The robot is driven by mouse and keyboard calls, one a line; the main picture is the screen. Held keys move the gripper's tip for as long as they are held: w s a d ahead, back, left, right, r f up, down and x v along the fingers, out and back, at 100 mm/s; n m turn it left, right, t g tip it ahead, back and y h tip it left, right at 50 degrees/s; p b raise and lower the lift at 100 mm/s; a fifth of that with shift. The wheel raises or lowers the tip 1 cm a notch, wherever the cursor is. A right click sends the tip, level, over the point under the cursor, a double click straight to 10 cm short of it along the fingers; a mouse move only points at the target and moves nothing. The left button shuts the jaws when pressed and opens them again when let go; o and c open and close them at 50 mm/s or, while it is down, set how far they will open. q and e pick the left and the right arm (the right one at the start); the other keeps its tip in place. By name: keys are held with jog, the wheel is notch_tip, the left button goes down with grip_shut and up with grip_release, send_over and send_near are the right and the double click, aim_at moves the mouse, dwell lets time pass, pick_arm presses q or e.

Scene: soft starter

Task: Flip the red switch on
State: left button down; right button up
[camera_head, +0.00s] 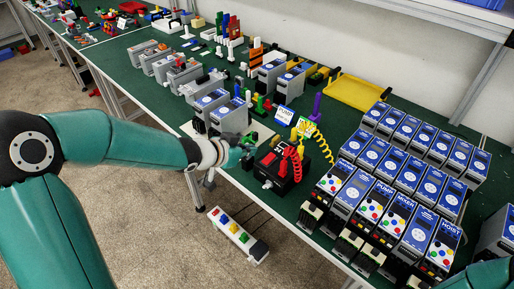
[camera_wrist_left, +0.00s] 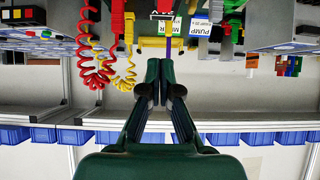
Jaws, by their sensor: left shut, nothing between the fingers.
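My left gripper (camera_head: 240,152) is shut and empty, just left of a black box with red parts (camera_head: 279,168) near the front edge of the green table. In the left wrist view, my left gripper (camera_wrist_left: 166,68) has its dark fingers together with nothing between them. A red patch on the black box's top (camera_head: 268,159) lies close to the fingers; I cannot tell whether they touch or whether this is the red switch. The switch's on or off position cannot be made out. My right gripper is not in view.
Red coiled cable (camera_head: 294,160) and yellow coiled cable (camera_head: 322,144) rise beside the black box. Rows of blue-faced grey units (camera_head: 396,215) crowd the right. Other grey units (camera_head: 229,118) stand behind my gripper. A white strip with coloured squares (camera_head: 238,235) is below the table edge.

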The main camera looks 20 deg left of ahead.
pick_arm(q)
jog(key=shift+s+a+r, duration=0.1)
jog(key=shift+s+r, duration=0.05)
jog(key=shift+s, duration=0.05)
jog(key=s+d+f+n+g, duration=0.25)
jog(key=s+d+f, duration=0.2)
jog(key=f, duration=0.55)
jog(key=s+d+f+n+g, duration=0.1)
jog(key=s+d+f+g, duration=0.3)
jog(key=f, duration=0.5)
jog(key=s+d+f+n+g, duration=0.1)
jog(key=s+f, duration=0.4)
jog(key=s, duration=0.3)
jog(key=s+d+f+n+g, duration=0.1)
jog(key=s+d+f+g, duration=0.1)
jog(key=s+f, duration=0.3)
jog(key=s, duration=0.3)
jog(key=shift+s+f+n, duration=0.25)
jog(key=shift+f+n, duration=0.1)
jog(key=shift+w, duration=0.1)
